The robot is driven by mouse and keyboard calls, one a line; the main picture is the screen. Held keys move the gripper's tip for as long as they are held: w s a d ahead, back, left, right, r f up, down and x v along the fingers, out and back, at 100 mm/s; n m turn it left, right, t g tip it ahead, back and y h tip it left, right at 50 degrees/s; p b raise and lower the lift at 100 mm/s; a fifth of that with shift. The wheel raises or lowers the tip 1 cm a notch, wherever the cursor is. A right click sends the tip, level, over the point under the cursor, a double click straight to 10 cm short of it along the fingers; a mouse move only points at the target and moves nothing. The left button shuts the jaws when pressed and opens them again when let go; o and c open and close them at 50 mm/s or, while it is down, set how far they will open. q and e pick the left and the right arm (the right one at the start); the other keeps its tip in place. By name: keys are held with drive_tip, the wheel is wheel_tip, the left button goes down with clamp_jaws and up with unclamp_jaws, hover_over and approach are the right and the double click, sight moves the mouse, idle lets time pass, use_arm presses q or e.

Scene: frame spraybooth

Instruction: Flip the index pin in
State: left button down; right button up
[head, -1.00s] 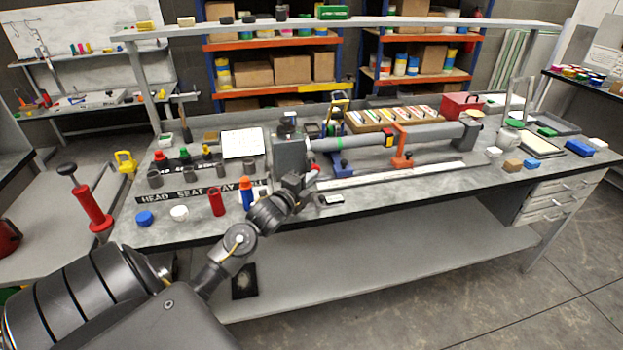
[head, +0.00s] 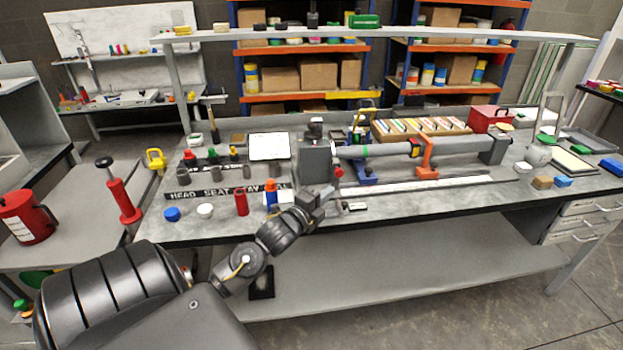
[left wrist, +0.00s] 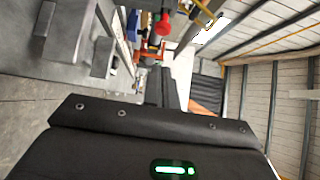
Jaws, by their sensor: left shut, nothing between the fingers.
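A grey block-shaped head (head: 317,160) stands on the workbench with a long grey tube running right from it. A small red knob (head: 338,173) sits at its lower right side; I take it for the index pin's knob, but its exact position is too small to tell. A red round knob (left wrist: 163,24) also shows in the left wrist view, beyond the fingers. My left gripper (head: 328,194) is shut and empty, just below and left of the knob, apart from it. It also shows in the left wrist view (left wrist: 163,80). My right gripper is not in view.
Red and blue bottles (head: 241,203) stand left of my gripper near the bench's front edge. An orange clamp (head: 427,160) stands around the tube. A long pale rail (head: 430,185) lies in front of it. The floor in front is clear.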

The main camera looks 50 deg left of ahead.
use_arm(q)
drive_tip(key=s, duration=0.3)
drive_tip(key=s+d+b, duration=0.1)
drive_tip(key=s, duration=0.1)
drive_tip(key=shift+s+f, duration=0.15)
drive_tip(key=shift+s, duration=0.2)
